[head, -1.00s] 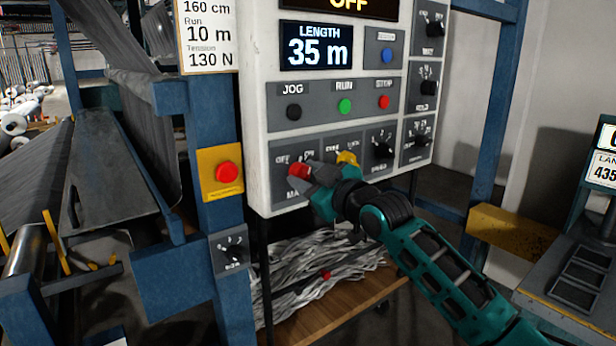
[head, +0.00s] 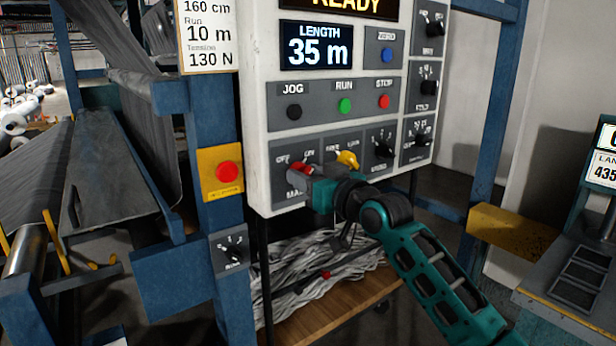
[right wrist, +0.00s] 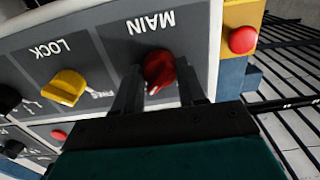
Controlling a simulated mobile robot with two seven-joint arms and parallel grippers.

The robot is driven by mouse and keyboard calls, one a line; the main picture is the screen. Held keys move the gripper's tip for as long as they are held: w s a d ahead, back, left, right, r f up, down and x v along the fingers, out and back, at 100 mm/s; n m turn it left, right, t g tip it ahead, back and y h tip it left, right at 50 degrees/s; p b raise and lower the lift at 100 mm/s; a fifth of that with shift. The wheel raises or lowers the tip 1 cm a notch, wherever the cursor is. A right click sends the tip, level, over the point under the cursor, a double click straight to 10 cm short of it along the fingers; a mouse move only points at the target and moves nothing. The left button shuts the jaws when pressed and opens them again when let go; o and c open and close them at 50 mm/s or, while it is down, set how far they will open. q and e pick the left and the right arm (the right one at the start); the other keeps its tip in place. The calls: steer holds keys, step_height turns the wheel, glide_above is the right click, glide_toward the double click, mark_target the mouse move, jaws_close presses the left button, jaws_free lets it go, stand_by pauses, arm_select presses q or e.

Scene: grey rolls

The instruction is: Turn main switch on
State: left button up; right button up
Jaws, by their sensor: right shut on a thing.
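The red main switch (head: 298,171) is a knob at the lower left of the white control panel (head: 257,150), marked OFF on its left and ON on its right. My right gripper (head: 303,175) is shut on this knob and hides part of it. In the right wrist view the red knob (right wrist: 159,72) sits between the two fingers (right wrist: 158,92), under the label MAIN. The display (head: 347,6) at the top of the panel reads READY. My left gripper does not show.
A yellow lock knob (head: 347,159) sits close to the right of my gripper. JOG, RUN and STOP buttons (head: 345,106) are above. A red button on a yellow plate (head: 227,172) is on the blue post to the left. Grey strips (head: 300,275) lie below.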

steer(key=o, duration=1.1)
steer(key=shift+c, duration=0.2)
steer(key=v, duration=1.3)
steer(key=shift+b, duration=0.45)
steer(key=s+d+f+m+h, duration=0.2)
steer(key=s+f+h, duration=0.15)
steer(key=f, duration=0.85)
steer(key=s+d+f+m+h, duration=0.2)
steer(key=s+d+f, duration=0.15)
steer(key=f, duration=0.85)
steer(key=s+d+f+g+h, duration=0.1)
steer(key=s+d+f+g, duration=0.1)
steer(key=s+f, duration=0.6)
steer(key=s+d+f+g+h, duration=0.1)
steer(key=s+d+f+h, duration=0.1)
steer(key=s+f, duration=0.6)
steer(key=shift+s+g, duration=0.4)
steer(key=shift+s, duration=0.6)
